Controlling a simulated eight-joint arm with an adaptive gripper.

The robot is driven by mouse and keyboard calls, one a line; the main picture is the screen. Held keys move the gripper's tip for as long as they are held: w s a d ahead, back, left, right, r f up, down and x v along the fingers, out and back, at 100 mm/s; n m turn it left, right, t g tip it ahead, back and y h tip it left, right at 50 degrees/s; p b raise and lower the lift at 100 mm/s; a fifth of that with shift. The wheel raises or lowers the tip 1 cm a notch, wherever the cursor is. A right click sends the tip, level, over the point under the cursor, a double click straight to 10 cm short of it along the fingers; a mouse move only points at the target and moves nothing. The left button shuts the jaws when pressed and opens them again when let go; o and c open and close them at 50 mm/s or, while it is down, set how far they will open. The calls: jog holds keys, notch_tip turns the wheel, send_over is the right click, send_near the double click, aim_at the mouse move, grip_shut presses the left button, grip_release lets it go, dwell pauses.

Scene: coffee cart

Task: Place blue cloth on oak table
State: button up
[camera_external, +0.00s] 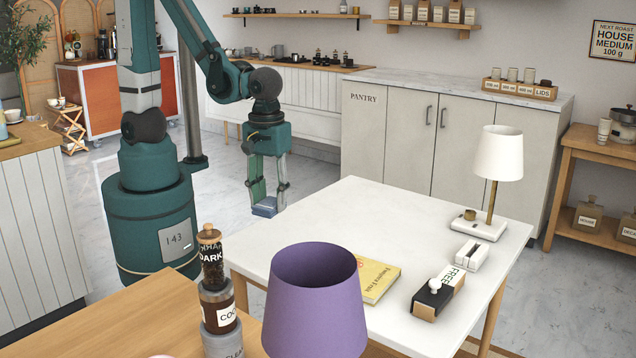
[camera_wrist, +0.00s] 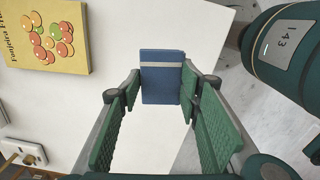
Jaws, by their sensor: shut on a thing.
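My gripper (camera_external: 265,192) is shut on a folded blue cloth (camera_external: 264,208), which hangs at its fingertips in the external view. In the wrist view, the cloth (camera_wrist: 162,88) is a small blue pad with a pale stripe, between the green fingers. The gripper and cloth are in the air near the far left edge of a white-topped table (camera_external: 320,215) with wooden legs. A wood-topped table (camera_external: 130,315) is in the left foreground, nearer the camera. I cannot tell which of these is the oak table.
The white table bears a yellow book (camera_external: 378,280), a lamp (camera_external: 497,160), a white box (camera_external: 470,255) and a black-and-wood box (camera_external: 433,298). A purple lampshade (camera_external: 315,310) and stacked jars (camera_external: 217,305) stand in the foreground. The white top's far left part is clear.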

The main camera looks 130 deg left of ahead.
jog(key=w+d+f+m, duration=0.1)
jog(key=w+d+m, duration=0.2)
jog(key=w, duration=0.9)
jog(key=w+d+f+m, duration=0.1)
jog(key=w+d+m, duration=0.2)
jog(key=w+m, duration=0.7)
jog(key=w+d+f+m, duration=0.1)
jog(key=w+d+m, duration=0.3)
jog(key=w, duration=1)
jog(key=shift+w+f+m, duration=0.3)
jog(key=shift+w+m, duration=0.05)
jog(key=shift+m, duration=1.25)
